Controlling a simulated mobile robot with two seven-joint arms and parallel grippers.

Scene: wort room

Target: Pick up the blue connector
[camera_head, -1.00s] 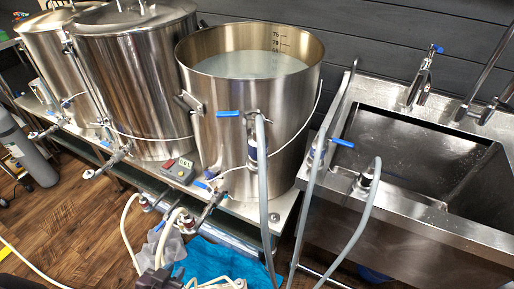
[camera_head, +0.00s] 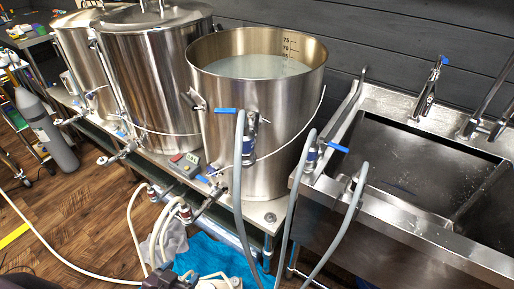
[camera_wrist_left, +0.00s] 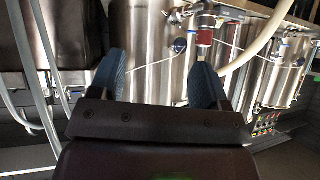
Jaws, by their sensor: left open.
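Hose connectors with blue bands hang at the front of the open kettle (camera_head: 262,130) and at the sink's left edge. One is the blue-banded connector (camera_head: 251,142) below a blue valve handle; another is the blue-banded connector (camera_head: 311,157) by the sink. I cannot tell which is the blue connector of the task. My left gripper (camera_wrist_left: 157,72) is open and empty in the left wrist view, with blue finger pads apart. A red-banded connector (camera_wrist_left: 205,38) shows beyond its right finger. I cannot make out the left gripper clearly in the head view. My right gripper is not visible.
The sink (camera_head: 410,190) stands to the right. Grey hoses (camera_head: 285,215) hang in front of the stand and sink. Pale hoses (camera_head: 135,225) loop low before the kettles. A blue cloth (camera_head: 215,262) lies low at the front. A grey cylinder (camera_head: 45,130) stands at the left.

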